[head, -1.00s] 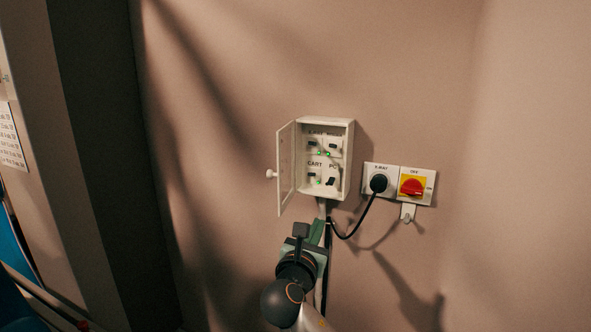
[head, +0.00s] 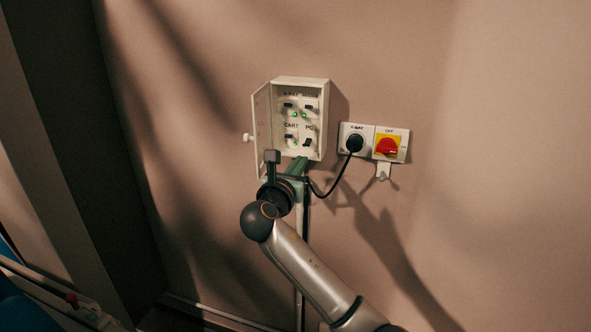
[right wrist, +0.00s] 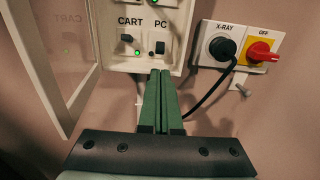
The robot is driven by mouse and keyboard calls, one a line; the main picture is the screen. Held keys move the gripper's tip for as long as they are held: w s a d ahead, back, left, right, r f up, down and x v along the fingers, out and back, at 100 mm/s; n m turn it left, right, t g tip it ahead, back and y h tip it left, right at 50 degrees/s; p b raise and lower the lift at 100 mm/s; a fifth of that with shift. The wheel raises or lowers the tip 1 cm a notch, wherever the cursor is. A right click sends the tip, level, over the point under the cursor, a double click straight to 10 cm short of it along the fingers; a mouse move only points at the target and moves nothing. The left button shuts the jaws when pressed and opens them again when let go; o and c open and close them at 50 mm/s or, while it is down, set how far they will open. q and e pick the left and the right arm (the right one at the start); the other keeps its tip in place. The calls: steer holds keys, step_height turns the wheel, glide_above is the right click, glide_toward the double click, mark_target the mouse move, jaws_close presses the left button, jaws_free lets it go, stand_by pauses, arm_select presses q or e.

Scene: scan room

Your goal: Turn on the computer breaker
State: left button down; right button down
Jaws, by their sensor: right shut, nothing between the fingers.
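A white breaker box (head: 325,120) hangs on the wall with its door (head: 262,130) open to the left. Its lower right breaker, labelled PC (head: 308,142), has a dark lever; it also shows in the right wrist view (right wrist: 160,47). No green light shows by it, while one glows by the CART breaker (right wrist: 127,38). My right gripper (right wrist: 161,72) is shut and empty, its green fingers pointing up at the box just below the PC breaker. In the head view my right gripper (head: 300,163) overlaps the box's lower edge. Contact cannot be told. My left gripper is out of view.
Right of the box are an X-RAY socket with a black plug (head: 354,143) and a red rotary switch on yellow (head: 387,147). A black cable (head: 327,193) loops below. The open door stands left of my right gripper. The wall further right is clear.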

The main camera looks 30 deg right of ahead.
mark_target(310, 148)
steer(key=x, duration=0.5)
steer(key=shift+w, duration=0.15)
